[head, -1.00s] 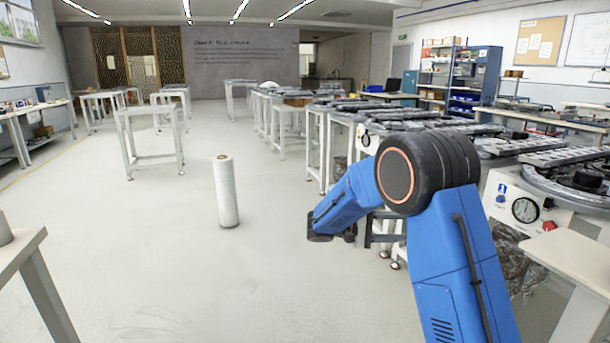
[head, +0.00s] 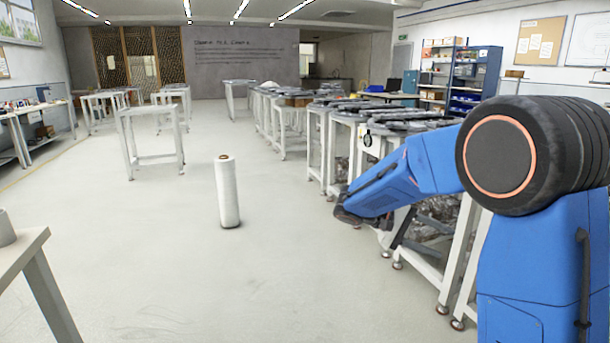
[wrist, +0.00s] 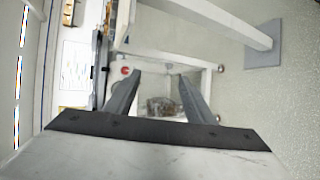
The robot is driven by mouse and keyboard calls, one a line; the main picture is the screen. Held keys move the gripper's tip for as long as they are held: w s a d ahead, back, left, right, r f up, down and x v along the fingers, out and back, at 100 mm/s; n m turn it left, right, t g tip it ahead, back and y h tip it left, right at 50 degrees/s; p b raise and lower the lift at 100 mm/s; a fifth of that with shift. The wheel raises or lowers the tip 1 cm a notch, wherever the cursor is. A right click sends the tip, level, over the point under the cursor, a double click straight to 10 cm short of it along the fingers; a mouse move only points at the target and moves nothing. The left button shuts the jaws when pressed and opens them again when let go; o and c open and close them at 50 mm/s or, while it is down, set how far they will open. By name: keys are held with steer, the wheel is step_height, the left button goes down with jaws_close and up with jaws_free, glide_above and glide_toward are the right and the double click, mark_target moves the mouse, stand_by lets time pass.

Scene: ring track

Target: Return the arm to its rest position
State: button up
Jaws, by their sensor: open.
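My blue arm (head: 400,175) is on the right of the head view, bent at a large black joint with an orange ring. Its forearm points left and slightly down. My gripper shows in the wrist view (wrist: 160,88) as two grey fingers, well apart with nothing between them. Beyond the fingers are a white frame and the pale floor. In the head view the fingers are small and dark, in front of the legs of the white benches.
White benches (head: 345,118) with dark track parts run along the right, close behind my arm. A white roll (head: 227,192) stands upright on the floor. A table corner (head: 22,245) is at lower left. The floor (head: 150,240) between is clear.

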steer(key=s+a+f+t+y, duration=0.1)
steer(key=s+y, duration=0.3)
steer(key=s, duration=0.6)
steer(key=s+a+f+t+y, duration=0.1)
steer(key=s+a+t+y, duration=0.2)
steer(key=s, duration=0.7)
steer(key=s+a+f+t+y, duration=0.1)
steer(key=s+a+t+y, duration=0.1)
steer(key=s+y, duration=0.4)
steer(key=s+t, duration=0.1)
steer(key=s, duration=0.4)
steer(key=shift+a+f+y, duration=0.25)
steer(key=shift+a+y, duration=0.05)
